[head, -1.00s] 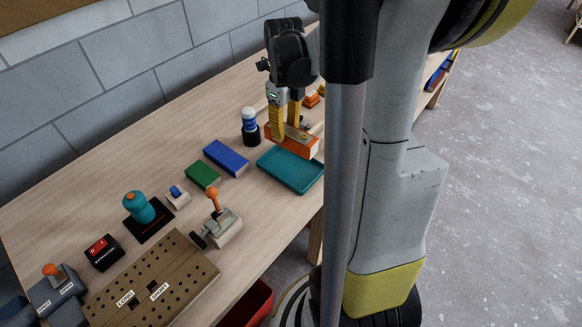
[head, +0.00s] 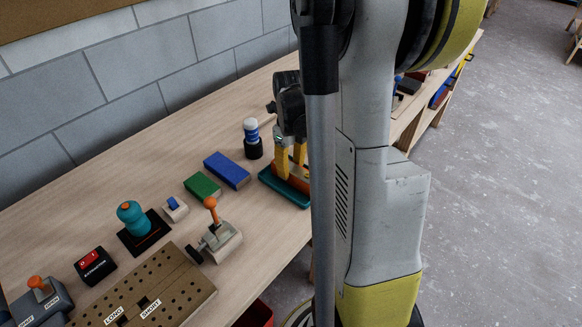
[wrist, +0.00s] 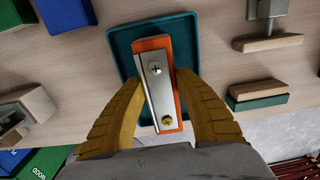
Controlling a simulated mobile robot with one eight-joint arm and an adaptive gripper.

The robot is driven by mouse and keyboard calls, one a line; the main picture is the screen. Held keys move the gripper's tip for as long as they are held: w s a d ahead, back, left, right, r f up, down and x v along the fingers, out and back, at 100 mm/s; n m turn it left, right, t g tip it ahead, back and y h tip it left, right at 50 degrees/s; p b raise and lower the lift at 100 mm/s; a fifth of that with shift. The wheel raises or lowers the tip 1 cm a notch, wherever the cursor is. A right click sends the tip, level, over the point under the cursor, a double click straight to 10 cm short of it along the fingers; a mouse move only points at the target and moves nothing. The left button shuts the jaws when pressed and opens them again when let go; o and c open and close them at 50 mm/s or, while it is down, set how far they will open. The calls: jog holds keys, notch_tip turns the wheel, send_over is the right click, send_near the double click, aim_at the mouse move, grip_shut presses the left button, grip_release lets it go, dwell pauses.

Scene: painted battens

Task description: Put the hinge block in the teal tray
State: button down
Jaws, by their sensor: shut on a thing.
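The hinge block is an orange block with a metal plate and two screws on top; it shows in the wrist view (wrist: 158,85) and partly in the head view (head: 299,183). My gripper (wrist: 155,88) is shut on it, with a yellow finger against each long side. In the head view my gripper (head: 291,167) points down over the teal tray (head: 272,185). In the wrist view the tray (wrist: 121,45) lies beneath the block, its rim around most of it. I cannot tell whether the block touches the tray floor. My arm column hides the tray's right end in the head view.
A blue block (head: 227,170) and a green block (head: 202,186) lie left of the tray. A lever box (head: 221,240) stands nearer the front edge.

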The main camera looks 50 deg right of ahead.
aim_at(291, 167)
jog(key=shift+f, duration=0.15)
jog(key=c, duration=0.9)
grip_release()
jog(key=shift+c, duration=0.2)
notch_tip(291, 167, up, 12)
jog(key=p, duration=0.5)
jog(key=s+a+r+n+t, duration=0.1)
jog(key=a+r+n+t, duration=0.1)
jog(key=a+n, duration=0.6)
jog(key=s+a+r+n+t, duration=0.2)
jog(key=a+n, duration=0.7)
jog(key=n, duration=0.6)
jog(key=s+a+r+n+t, duration=0.2)
jog(key=a+n, duration=0.6)
jog(key=n, duration=0.4)
jog(key=shift+s+a+r+t, duration=0.25)
jog(key=shift+r+t, duration=0.05)
jog(key=shift+t, duration=0.3)
